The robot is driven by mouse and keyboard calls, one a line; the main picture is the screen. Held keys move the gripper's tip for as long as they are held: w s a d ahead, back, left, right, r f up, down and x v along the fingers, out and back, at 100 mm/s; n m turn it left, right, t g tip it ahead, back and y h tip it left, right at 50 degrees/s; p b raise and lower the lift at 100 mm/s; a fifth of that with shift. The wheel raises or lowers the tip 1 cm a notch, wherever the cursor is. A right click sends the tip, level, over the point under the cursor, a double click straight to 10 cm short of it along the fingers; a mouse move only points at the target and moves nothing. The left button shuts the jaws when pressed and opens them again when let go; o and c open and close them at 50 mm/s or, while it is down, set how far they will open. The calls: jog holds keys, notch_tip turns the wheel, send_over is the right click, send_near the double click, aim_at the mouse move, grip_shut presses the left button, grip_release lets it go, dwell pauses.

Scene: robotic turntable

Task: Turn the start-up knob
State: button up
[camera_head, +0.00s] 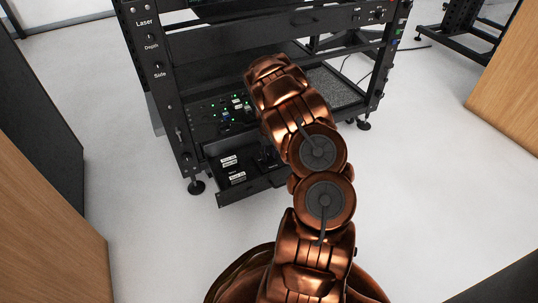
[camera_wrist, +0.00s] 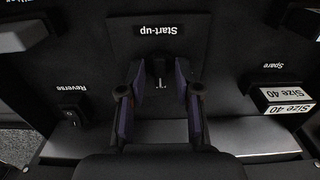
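In the wrist view the dark start-up knob (camera_wrist: 158,70) is on a black panel, just beside the upside-down "Start-up" label (camera_wrist: 159,30). A small white mark shows on the knob. My gripper (camera_wrist: 159,72) is over the panel, with one purple-padded finger on each side of the knob. The fingers are apart, and a narrow dark gap seems to show between each fingertip and the knob; touch is hard to judge. In the head view my copper arm hides the knob and most of my gripper.
A "Reverse" rocker switch (camera_wrist: 72,115) is left of my gripper in the wrist view. "Size 40" blocks (camera_wrist: 284,97) lie at right. In the head view the low drawer panel (camera_head: 222,194) juts from the black rack (camera_head: 183,140). Open floor surrounds it.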

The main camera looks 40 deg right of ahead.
grip_shut()
jog(key=shift+r+m+p, duration=0.15)
jog(key=shift+m+p, duration=0.15)
jog(key=shift+p, duration=0.3)
jog(key=shift+a+m+p, duration=0.15)
jog(key=shift+m+p, duration=0.45)
jog(key=shift+p, duration=0.25)
jog(key=m+p, duration=0.2)
jog(key=shift+m, duration=0.3)
jog(key=m+p, duration=0.2)
jog(key=m, duration=0.2)
jog(key=shift+m+p, duration=0.65)
jog(key=shift+m, duration=1.05)
